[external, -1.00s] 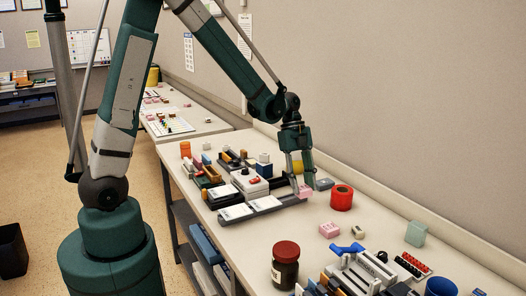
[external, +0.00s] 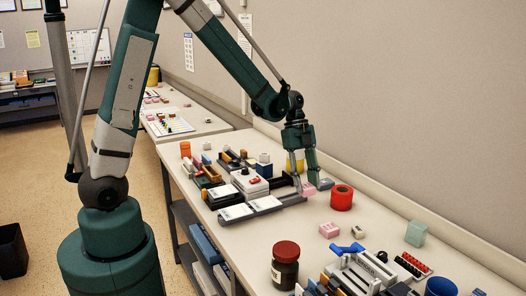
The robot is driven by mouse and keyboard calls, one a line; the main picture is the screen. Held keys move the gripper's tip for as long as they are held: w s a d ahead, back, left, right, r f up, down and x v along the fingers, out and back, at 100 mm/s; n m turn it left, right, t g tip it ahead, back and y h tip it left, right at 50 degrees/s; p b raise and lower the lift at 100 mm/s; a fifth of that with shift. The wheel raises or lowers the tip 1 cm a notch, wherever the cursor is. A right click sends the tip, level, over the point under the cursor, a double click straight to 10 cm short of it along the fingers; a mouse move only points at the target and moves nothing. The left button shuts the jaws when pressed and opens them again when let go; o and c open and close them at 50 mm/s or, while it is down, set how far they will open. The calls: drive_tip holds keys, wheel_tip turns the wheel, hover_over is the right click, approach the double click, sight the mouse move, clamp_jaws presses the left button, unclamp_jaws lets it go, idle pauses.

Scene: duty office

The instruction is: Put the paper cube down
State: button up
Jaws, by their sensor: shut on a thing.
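The paper cube appears to be the small pink block (external: 308,190) at the tip of my gripper (external: 307,182). My gripper points down over the far half of the table (external: 255,234) and is shut on this block. The block is at or very near the table top, just right of the grey tray's end; I cannot tell whether it touches the table. The fingers hide part of it.
A red roll (external: 341,197) stands close to the right. A grey tray (external: 265,203) lies left. A dark jar (external: 285,267) and a mint block (external: 416,233) stand nearer the camera.

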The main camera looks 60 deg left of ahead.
drive_tip(key=w+d, duration=2.2)
drive_tip(key=w, duration=0.1)
drive_tip(key=shift+d+n, duration=0.3)
drive_tip(key=shift+f, duration=3.05)
drive_tip(key=shift+f, duration=0.1)
drive_tip(key=shift+f, duration=1.75)
drive_tip(key=shift+f, duration=0.15)
drive_tip(key=o, duration=0.9)
